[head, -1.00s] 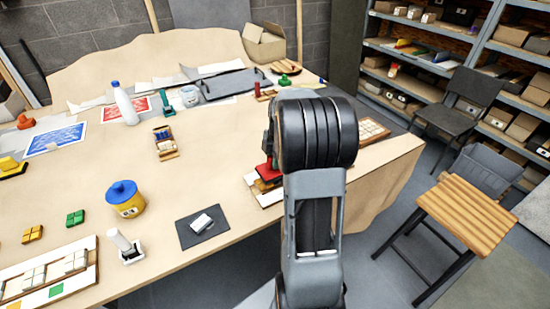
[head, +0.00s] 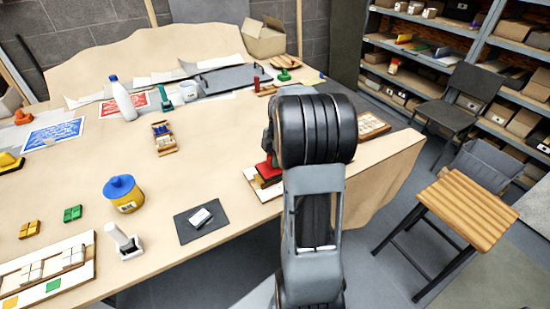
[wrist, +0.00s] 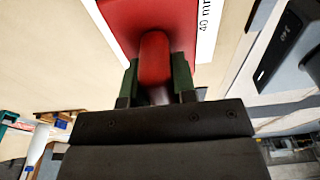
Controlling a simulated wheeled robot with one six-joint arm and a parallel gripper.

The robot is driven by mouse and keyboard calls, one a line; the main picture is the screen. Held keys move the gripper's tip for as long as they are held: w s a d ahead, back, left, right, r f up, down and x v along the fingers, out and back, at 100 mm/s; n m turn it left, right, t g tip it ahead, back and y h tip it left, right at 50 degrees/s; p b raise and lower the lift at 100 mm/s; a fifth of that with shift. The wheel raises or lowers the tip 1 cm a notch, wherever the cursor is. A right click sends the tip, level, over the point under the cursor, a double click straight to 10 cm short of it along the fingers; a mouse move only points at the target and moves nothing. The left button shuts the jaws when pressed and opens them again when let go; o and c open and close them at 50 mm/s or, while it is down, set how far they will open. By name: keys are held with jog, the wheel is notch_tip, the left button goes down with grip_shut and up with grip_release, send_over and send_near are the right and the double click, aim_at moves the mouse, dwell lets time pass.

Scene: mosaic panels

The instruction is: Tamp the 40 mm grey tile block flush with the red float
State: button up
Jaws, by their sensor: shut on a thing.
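My gripper (wrist: 155,78) is shut on the upright red handle of the red float (wrist: 118,18), with one green finger on each side. In the head view the red float (head: 265,172) shows beside my arm, over a white panel (head: 253,177) near the table's right front edge. Beside the float in the wrist view, the panel's white strip (wrist: 208,35) carries the print "40 mm". The grey tile block is not visible; the float and my arm cover that part of the panel. I cannot tell whether the float touches a block. My gripper is hidden behind my arm in the head view.
A dark mat (head: 187,230) with a small white block lies left of the panel. A blue-lidded yellow jar (head: 124,197) and a white holder (head: 130,252) stand farther left. A tray of tiles (head: 370,125) lies right of my arm. Bare tabletop (head: 215,165) lies left of the float.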

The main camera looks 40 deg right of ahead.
jog(key=shift+f+b, duration=0.55)
jog(key=shift+f, duration=0.2)
dwell(0.5)
jog(key=shift+s+a+f, duration=0.1)
jog(key=shift+f, duration=0.15)
dwell(1.4)
jog(key=shift+r, duration=0.1)
jog(key=shift+r+p, duration=2.4)
jog(key=shift+r, duration=1.25)
jog(key=shift+f, duration=0.1)
